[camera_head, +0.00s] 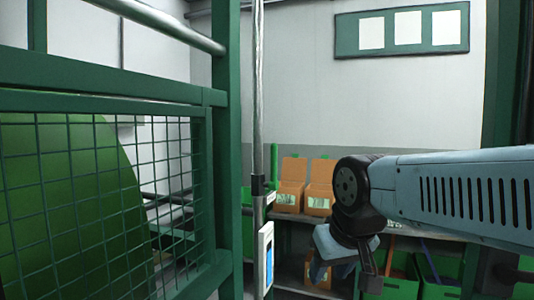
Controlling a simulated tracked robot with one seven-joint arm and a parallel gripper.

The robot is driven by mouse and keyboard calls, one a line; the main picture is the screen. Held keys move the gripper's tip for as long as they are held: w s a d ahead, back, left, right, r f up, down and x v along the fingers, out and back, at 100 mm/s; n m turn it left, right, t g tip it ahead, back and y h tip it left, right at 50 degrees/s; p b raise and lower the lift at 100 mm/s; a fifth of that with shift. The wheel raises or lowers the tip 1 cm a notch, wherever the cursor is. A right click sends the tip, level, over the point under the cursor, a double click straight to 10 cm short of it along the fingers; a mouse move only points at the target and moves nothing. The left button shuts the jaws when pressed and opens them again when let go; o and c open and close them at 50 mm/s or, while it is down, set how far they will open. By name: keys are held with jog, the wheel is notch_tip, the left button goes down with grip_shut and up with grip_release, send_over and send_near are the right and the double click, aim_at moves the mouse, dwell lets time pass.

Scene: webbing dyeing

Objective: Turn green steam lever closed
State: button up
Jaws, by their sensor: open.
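A short upright green bar (274,163) stands just right of a thin grey vertical pipe (258,90). It looks like the green steam lever, and its lower end meets a dark fitting near the pipe's black collar (258,184). My gripper (358,280) hangs below my blue arm at the lower right, pointing down. It is open, apart from the green bar, and lower and to the right of it. Its fingertips are partly hard to make out against the dark shelf.
A green frame with wire mesh (100,190) fills the left, with a large green round body behind it. A white box with a blue screen (266,258) sits low by the pipe. Orange bins (291,185) stand on a shelf behind; green bins (440,290) are lower right.

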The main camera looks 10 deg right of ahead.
jog(key=w+a+r+m+g+y, duration=0.2)
jog(key=w+a+r+m+y, duration=0.15)
jog(key=w+m, duration=0.35)
jog(key=m+t+y, duration=0.4)
jog(key=m+y, duration=0.9)
jog(key=m, duration=0.3)
send_near(274, 150)
jog(key=x, duration=0.7)
jog(key=w+x, duration=0.1)
jog(key=x, duration=0.2)
jog(key=shift+w+d+f, duration=0.1)
jog(key=shift+f, duration=0.25)
jog(key=shift+c, duration=0.4)
grip_shut()
